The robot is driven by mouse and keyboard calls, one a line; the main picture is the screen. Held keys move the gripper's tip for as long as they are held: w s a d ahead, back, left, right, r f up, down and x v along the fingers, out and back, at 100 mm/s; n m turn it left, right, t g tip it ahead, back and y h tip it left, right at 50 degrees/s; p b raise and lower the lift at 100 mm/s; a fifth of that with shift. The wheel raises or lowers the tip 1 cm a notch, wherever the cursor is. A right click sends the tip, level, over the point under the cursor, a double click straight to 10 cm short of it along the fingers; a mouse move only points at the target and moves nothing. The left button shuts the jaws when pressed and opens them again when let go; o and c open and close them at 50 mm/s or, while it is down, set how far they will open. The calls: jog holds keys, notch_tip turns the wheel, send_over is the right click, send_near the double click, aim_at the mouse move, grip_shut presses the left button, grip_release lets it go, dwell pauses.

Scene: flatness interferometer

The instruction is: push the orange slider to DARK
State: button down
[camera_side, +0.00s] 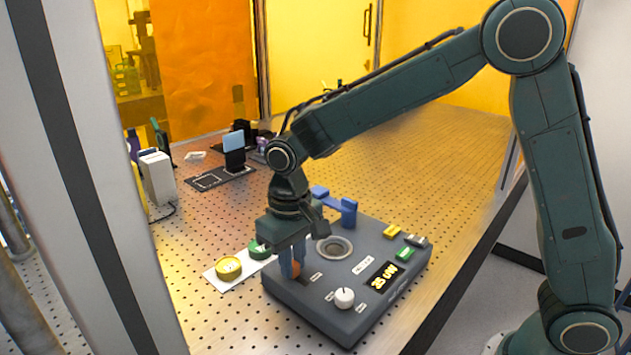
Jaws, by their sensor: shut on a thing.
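The grey instrument box (376,311) sits on the perforated table near its right edge. The orange slider (296,268) is on the left part of the box's top, mostly hidden by my gripper's fingers. My gripper (291,270) points down over the box, and its blue fingers are shut on the slider. Small white labels lie beside the slider; their words are too small to read, so I cannot tell which one marks DARK. A lit yellow display (384,277) is on the box's front right.
A white knob (344,298), a round grey port (334,248), a blue bracket (340,207) and yellow and green keys are on the box. A yellow round part (228,268) and a green one (259,250) lie on a white card to the left. The table's back right is clear.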

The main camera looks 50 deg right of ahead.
aim_at(305, 284)
jog(key=shift+s, duration=1.55)
jog(key=c, duration=1.3)
grip_release()
jog(key=shift+r, duration=0.1)
jog(key=shift+r, duration=0.8)
notch_tip(305, 284, up, 12)
jog(key=shift+r, duration=0.1)
